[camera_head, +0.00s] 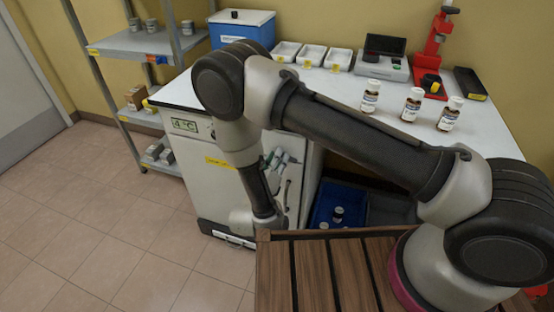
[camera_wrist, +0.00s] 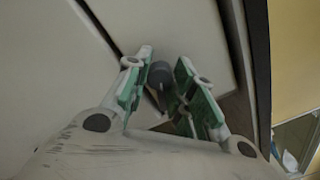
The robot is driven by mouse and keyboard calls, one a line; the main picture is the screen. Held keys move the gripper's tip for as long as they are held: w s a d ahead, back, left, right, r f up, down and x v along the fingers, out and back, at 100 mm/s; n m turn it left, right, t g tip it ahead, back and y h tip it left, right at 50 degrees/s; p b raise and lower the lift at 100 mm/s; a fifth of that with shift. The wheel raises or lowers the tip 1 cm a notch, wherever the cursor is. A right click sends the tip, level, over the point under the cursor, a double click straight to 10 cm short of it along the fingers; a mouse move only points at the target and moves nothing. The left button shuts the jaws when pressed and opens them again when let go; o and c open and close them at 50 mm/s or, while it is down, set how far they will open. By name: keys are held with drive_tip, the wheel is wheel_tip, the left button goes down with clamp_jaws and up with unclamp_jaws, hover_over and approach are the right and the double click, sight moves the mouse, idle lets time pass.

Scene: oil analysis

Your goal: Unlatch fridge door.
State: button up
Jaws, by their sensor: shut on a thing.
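The white fridge (camera_head: 212,185) stands under the left end of the bench, with a 4 °C display (camera_head: 184,125) and a yellow label on its front. Its door looks closed. My gripper (camera_head: 277,162) is at the right part of the fridge front, partly behind my own arm. In the wrist view, my gripper (camera_wrist: 163,62) has its green-padded fingers on both sides of a dark grey, round-ended latch (camera_wrist: 160,76) and is shut on it. The rest of the latch is hidden between the fingers. The pale door panel (camera_wrist: 50,60) fills the left of that view.
Brown bottles (camera_head: 411,104), white trays (camera_head: 311,55), a blue box (camera_head: 241,30) and a red stand (camera_head: 435,45) are on the bench (camera_head: 335,95). A blue crate (camera_head: 325,205) sits right of the fridge. The tiled floor (camera_head: 110,225) at left is clear.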

drive_tip(key=shift+a+n, duration=0.1)
drive_tip(key=shift+n, duration=1.9)
drive_tip(key=o, duration=1)
drive_tip(key=shift+o, duration=0.2)
drive_tip(key=o, duration=0.6)
wheel_tip(320, 180, up, 9)
drive_tip(key=shift+f, duration=0.2)
drive_tip(key=shift+r, duration=0.3)
drive_tip(key=c, duration=0.5)
drive_tip(key=shift+r, duration=0.4)
drive_tip(key=shift+c, duration=0.5)
